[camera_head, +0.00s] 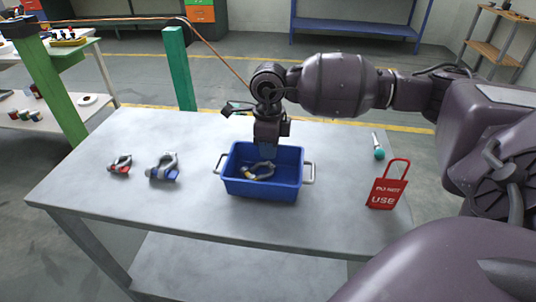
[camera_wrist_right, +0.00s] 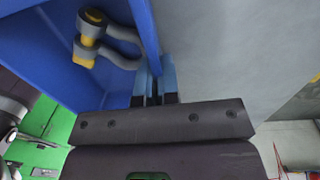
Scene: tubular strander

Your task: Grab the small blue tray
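The small blue tray (camera_head: 262,189) stands on the grey table with a metal handle at each end. A grey shackle with a yellow pin (camera_head: 259,171) lies inside it; it also shows in the right wrist view (camera_wrist_right: 98,38). My right gripper (camera_head: 267,149) points down at the tray's far wall. In the right wrist view its two light-blue fingers (camera_wrist_right: 154,80) sit close on either side of the tray's wall (camera_wrist_right: 146,35), with one finger inside and one outside. The fingertips are partly hidden by the wall. My left gripper is in neither view.
On the grey table (camera_head: 120,215), a red-pinned shackle (camera_head: 120,165) and a blue-pinned shackle (camera_head: 163,168) lie left of the tray. A red tag (camera_head: 387,187) and a teal-ended tool (camera_head: 379,153) lie to the right. A green post (camera_head: 180,70) stands behind the table.

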